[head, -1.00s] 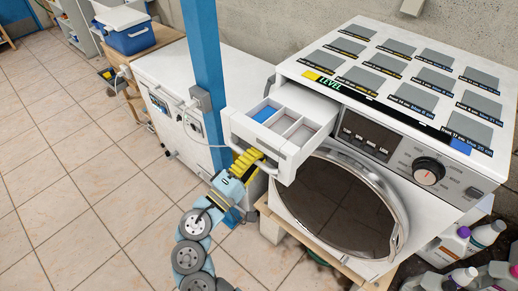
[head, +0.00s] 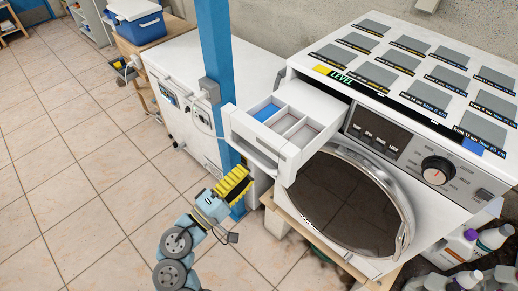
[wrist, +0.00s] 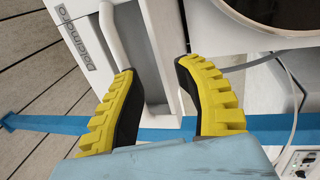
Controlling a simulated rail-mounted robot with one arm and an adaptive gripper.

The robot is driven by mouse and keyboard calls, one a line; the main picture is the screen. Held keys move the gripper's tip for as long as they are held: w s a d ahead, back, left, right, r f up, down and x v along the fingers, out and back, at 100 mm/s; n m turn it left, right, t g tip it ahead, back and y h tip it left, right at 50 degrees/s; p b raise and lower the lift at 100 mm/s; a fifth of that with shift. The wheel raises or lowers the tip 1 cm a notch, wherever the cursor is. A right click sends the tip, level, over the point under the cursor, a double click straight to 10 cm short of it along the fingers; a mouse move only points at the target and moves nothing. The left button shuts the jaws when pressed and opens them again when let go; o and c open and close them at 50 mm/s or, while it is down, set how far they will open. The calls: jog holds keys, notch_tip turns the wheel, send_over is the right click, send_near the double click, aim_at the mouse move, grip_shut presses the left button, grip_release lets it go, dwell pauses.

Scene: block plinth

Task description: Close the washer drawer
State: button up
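The washer drawer (head: 292,117) is pulled out of the upper left of the white washer's front. Its inside shows several compartments, one with a blue insert. Its handle (head: 254,150) is on the front face. My gripper (head: 240,170), with yellow ribbed fingers, is in front of the drawer, below and left of the handle. In the wrist view my gripper (wrist: 157,66) has its fingers apart with nothing held between them. The drawer front (wrist: 77,42) there bears a printed label, and the white handle (wrist: 112,38) lies near the left fingertip. I cannot tell whether they touch.
A blue post (head: 214,60) stands just left of the drawer and behind my gripper. A white cabinet (head: 185,60) is behind the post. The washer's round door (head: 350,200) is below and right of the drawer. Tiled floor (head: 80,190) at left is clear.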

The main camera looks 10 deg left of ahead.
jog(key=shift+t, duration=0.3)
jog(key=shift+s+a+r+p, duration=0.15)
jog(key=shift+s+a, duration=0.4)
jog(key=shift+s, duration=0.35)
jog(key=shift+s+a+r+p, duration=0.15)
jog(key=shift+s+a, duration=0.4)
jog(key=shift+s, duration=0.35)
